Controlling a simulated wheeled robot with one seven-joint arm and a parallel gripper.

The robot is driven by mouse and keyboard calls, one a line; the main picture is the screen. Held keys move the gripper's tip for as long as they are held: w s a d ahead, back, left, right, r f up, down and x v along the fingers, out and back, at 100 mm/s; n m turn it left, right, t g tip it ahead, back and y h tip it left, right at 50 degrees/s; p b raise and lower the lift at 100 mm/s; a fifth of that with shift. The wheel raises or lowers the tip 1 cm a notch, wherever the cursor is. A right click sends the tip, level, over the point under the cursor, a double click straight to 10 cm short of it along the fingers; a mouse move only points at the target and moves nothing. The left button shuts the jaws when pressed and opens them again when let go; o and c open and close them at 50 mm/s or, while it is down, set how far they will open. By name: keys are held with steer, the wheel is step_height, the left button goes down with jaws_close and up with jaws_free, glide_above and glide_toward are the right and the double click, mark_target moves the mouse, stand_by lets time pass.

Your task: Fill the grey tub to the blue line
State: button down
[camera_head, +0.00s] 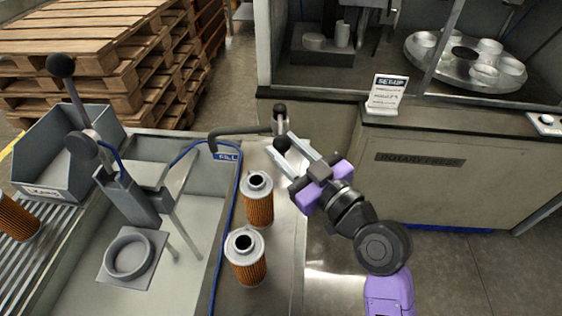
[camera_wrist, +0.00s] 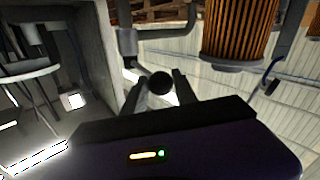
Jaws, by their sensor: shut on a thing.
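My gripper (camera_head: 281,146) is at the tap behind the metal counter, shut on a black ball knob (camera_head: 283,143). The knob also shows between the fingers in the wrist view (camera_wrist: 160,83). The tap's dark spout (camera_head: 228,131) reaches left and bends down at the back right corner of the grey tub (camera_head: 190,214). A blue FILL label (camera_head: 227,155) is on the tub's back wall below the spout. I cannot make out a water stream, the water level or a separate blue line.
Two orange filter cartridges (camera_head: 259,205) (camera_head: 246,264) stand on the counter right of the tub. A lever press (camera_head: 128,192) and ring seat (camera_head: 129,255) are at the tub. A blue hose (camera_head: 233,205) runs along its edge. A grey bin (camera_head: 55,165) stands left.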

steer(key=w+d+n+g+y+b, duration=0.2)
steer(key=d+n+g+y+b, duration=0.3)
steer(key=b, duration=0.4)
steer(key=shift+w+d+g, duration=0.25)
steer(key=shift+d+g, duration=0.1)
steer(key=shift+g, duration=0.55)
steer(key=shift+n, duration=0.3)
steer(key=c, duration=1)
jaws_free()
steer(key=v, duration=0.8)
steer(key=shift+w, duration=0.1)
